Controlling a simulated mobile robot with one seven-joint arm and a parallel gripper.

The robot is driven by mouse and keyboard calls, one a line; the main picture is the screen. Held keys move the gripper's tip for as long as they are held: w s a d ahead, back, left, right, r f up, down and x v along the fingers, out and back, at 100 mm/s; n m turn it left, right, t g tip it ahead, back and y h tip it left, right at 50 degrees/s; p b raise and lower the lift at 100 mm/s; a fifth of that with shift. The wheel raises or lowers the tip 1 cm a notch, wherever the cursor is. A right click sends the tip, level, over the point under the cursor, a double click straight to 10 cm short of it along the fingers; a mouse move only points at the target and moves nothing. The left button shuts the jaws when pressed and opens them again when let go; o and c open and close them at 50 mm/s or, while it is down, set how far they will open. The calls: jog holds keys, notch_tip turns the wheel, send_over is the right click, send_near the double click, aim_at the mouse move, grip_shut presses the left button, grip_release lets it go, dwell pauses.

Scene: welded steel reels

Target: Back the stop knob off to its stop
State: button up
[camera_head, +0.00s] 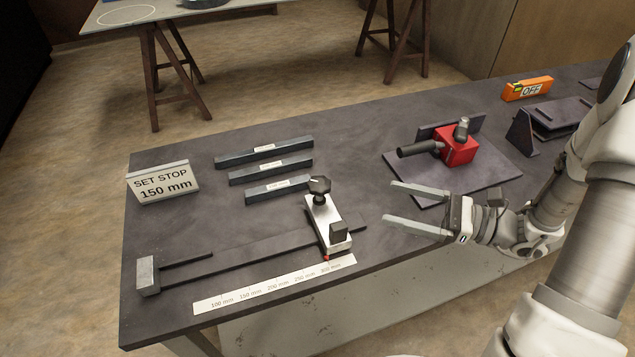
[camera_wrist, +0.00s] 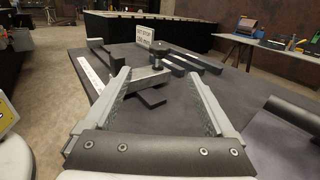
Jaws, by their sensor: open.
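The black stop knob (camera_head: 320,186) stands on top of the white sliding stop block (camera_head: 325,222), which sits across a dark rail (camera_head: 240,248) near its right end. A red pointer (camera_head: 326,257) on the block is by the 300 mm end of the scale (camera_head: 275,285). My gripper (camera_head: 405,204) is open and empty, to the right of the knob and apart from it, fingers pointing left. In the wrist view the knob (camera_wrist: 157,47) shows ahead, between and beyond my open fingers. The sign (camera_head: 163,181) reads SET STOP 150 mm.
Several dark bars (camera_head: 270,168) lie behind the stop. A red block with a black handle (camera_head: 456,146) sits on a dark plate (camera_head: 490,170) behind my gripper. The bench (camera_head: 300,117) is clear between my fingers and the stop.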

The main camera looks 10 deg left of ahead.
aim_at(318, 183)
jog(key=a, duration=0.5)
jog(key=w+a, duration=0.1)
jog(key=a, duration=0.4)
jog(key=w+a+b, duration=0.1)
jog(key=a, duration=0.5)
jog(key=c, duration=1.4)
jog(key=shift+n+g, duration=0.3)
jog(key=shift+g, duration=0.2)
jog(key=n+g+p, duration=0.1)
jog(key=n+g, duration=0.2)
jog(key=g, duration=0.2)
jog(key=shift+p, duration=0.3)
jog(key=shift+s+n+g+h+p, duration=0.1)
jog(key=shift+n+g+h+p, duration=0.35)
jog(key=shift+n+g, duration=0.75)
jog(key=shift+s+n+g+h+p, duration=0.1)
jog(key=shift+n+g+h, duration=0.7)
jog(key=shift+g, duration=0.7)
jog(key=shift+g, duration=0.3)
